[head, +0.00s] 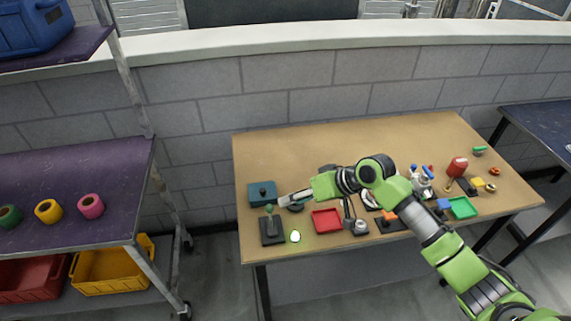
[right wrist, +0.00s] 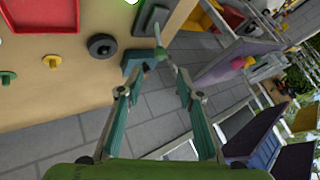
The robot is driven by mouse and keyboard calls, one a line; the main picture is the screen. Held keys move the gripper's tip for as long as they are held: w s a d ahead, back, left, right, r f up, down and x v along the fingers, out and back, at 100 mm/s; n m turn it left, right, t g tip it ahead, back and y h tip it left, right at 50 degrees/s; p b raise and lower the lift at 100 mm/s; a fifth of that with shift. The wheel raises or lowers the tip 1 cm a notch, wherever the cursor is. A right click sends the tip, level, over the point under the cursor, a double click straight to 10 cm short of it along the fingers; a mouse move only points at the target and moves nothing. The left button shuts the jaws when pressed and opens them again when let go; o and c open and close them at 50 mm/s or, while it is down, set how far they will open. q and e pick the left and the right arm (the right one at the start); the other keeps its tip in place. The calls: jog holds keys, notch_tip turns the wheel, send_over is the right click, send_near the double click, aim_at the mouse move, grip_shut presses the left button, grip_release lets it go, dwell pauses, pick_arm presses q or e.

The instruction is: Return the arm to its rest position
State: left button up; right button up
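My right arm (head: 440,245) is green and black and reaches from the lower right over the table. Its gripper (head: 283,200) is above the left part of the table, near a dark box with a knob (head: 262,192). In the right wrist view the two teal fingers of the gripper (right wrist: 160,72) stand apart with nothing held between them. A green-topped lever on a dark base (head: 271,228) stands just in front of the gripper in the head view. My left gripper is not in view.
The wooden table (head: 300,150) has a bare back half. A red tray (head: 326,221), a green tray (head: 462,208) and a red can (head: 457,167) stand among small fixtures. A purple shelf (head: 70,190) with coloured rolls is at the left, another table (head: 545,120) at the right.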

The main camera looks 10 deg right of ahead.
jog(key=s+a+f+n+h, duration=0.1)
jog(key=s+f, duration=0.3)
jog(key=s, duration=0.4)
jog(key=s+a+f+h, duration=0.1)
jog(key=s+f, duration=0.3)
jog(key=s, duration=0.4)
jog(key=s+d+r+m+g+h, duration=0.1)
jog(key=s+d+h, duration=0.2)
jog(key=s+d, duration=0.35)
jog(key=s+d+m+h, duration=0.1)
jog(key=s+d+h, duration=0.15)
jog(key=s, duration=0.65)
notch_tip(320, 180, down, 28)
jog(key=s+g+b, duration=0.1)
jog(key=g+b, duration=0.1)
jog(key=s+d+f+b, duration=0.1)
jog(key=s+d+f, duration=0.1)
jog(key=s+f, duration=0.6)
jog(key=s+d+f+g, duration=0.1)
jog(key=s+f, duration=0.8)
jog(key=f, duration=0.1)
jog(key=shift+s+d+b, duration=0.25)
jog(key=shift+d+b, duration=0.1)
jog(key=shift+d, duration=0.05)
